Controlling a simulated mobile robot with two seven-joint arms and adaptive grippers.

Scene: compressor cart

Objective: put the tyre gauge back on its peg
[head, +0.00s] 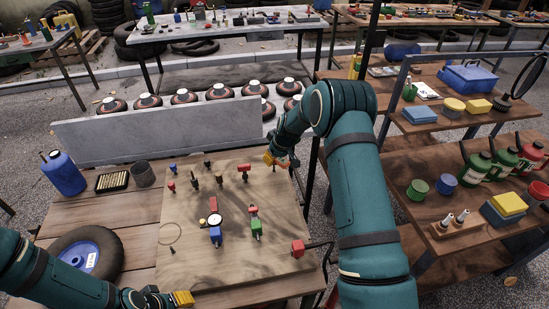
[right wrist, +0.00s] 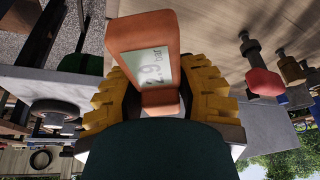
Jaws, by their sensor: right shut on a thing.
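An orange tyre gauge with a grey display reading about "2.9 bar" (right wrist: 148,60) is held between the yellow fingers of my right gripper (right wrist: 160,100) in the right wrist view. In the head view my right gripper (head: 276,160) is over the far right part of the wooden board (head: 185,268), and the gauge is mostly hidden there. Which peg belongs to the gauge I cannot tell. My left gripper (head: 180,299) is at the bottom edge of the head view, near the board's front left corner, its opening unclear.
The board carries several coloured fittings, a round white dial (head: 215,220), and a red block (head: 298,248) at its right edge. A blue bottle (head: 63,173) and a tyre (head: 85,256) are on the left. Shelves (head: 450,180) with containers stand to the right.

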